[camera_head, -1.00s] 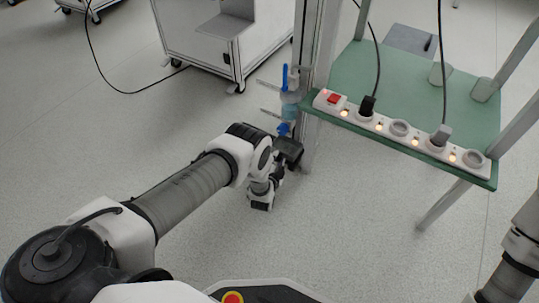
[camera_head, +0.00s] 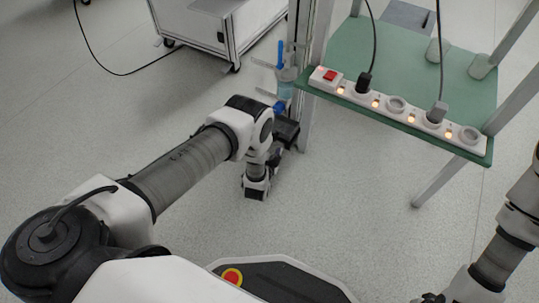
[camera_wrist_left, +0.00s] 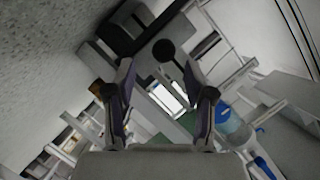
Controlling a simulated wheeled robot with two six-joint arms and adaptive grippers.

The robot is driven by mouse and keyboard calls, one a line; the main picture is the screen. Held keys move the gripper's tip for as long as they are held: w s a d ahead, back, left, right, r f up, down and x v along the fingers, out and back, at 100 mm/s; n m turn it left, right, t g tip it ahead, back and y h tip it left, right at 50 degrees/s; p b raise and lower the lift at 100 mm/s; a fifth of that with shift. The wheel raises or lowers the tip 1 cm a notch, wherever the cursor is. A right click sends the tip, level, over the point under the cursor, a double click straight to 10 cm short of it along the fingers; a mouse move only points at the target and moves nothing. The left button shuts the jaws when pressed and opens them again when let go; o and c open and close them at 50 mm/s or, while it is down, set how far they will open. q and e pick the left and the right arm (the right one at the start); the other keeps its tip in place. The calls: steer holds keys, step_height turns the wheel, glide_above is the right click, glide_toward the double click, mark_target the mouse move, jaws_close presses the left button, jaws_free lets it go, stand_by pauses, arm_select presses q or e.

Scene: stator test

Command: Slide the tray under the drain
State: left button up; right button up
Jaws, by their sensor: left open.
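My left gripper (camera_head: 287,130) is seen from behind and is partly hidden by its wrist, low beside the frame post. In the left wrist view its two fingers (camera_wrist_left: 160,78) are spread apart, with nothing visible held between them. A clear cylinder (camera_head: 286,88) with blue valve handles (camera_head: 281,54) is on the post just above the gripper. The cylinder (camera_wrist_left: 232,126) also shows at the right of the wrist view. I cannot make out the tray or single out the drain. Only part of my right arm shows at lower right; its gripper is not visible.
A green shelf (camera_head: 390,55) on metal posts carries a white power strip (camera_head: 400,109) with a red switch and plugged cables. A white wheeled cart (camera_head: 215,25) stands behind, at upper left. Bare floor (camera_head: 350,200) lies below the shelf.

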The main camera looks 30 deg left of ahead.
arm_select(q)
steer(key=v, duration=0.7)
steer(key=shift+s, duration=0.35)
steer(key=shift+d+r, duration=0.1)
